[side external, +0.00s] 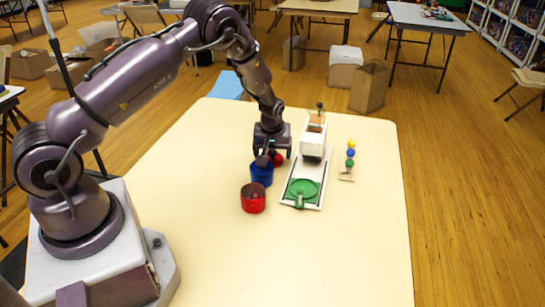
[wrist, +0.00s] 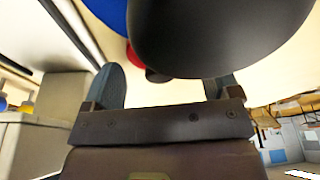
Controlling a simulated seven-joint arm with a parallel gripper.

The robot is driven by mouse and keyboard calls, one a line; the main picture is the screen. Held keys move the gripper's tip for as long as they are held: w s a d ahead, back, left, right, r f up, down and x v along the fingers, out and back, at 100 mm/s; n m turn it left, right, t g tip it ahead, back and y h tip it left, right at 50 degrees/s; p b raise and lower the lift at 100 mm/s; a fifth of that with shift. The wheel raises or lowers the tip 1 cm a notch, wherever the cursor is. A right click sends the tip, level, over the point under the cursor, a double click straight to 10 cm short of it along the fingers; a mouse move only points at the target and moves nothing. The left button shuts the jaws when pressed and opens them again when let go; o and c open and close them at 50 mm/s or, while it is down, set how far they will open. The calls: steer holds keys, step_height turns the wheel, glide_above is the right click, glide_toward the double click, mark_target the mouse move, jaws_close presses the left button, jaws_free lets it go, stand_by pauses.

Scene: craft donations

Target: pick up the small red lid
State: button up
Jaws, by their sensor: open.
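A small red piece, apparently the red lid (side external: 277,160), lies on the table just right of a blue pot (side external: 261,175). My gripper (side external: 270,152) is open, pointing down right above and beside it, and partly hides it. In the wrist view, a bit of red (wrist: 133,56) shows beyond and between the two fingers of my gripper (wrist: 165,88), next to a patch of blue (wrist: 107,12). A large dark rounded shape (wrist: 220,35) close to the camera covers much of the red. Contact between fingers and lid cannot be told.
A red pot (side external: 253,199) stands in front of the blue pot. To the right are a white device with a green disc (side external: 302,188) and a small stand with coloured balls (side external: 350,158). The front of the cream table (side external: 330,255) is clear.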

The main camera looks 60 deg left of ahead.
steer(key=shift+a+f, duration=0.1)
steer(key=shift+f, duration=0.3)
steer(key=shift+c, duration=0.4)
steer(key=c, duration=0.6)
steer(key=shift+r, duration=0.1)
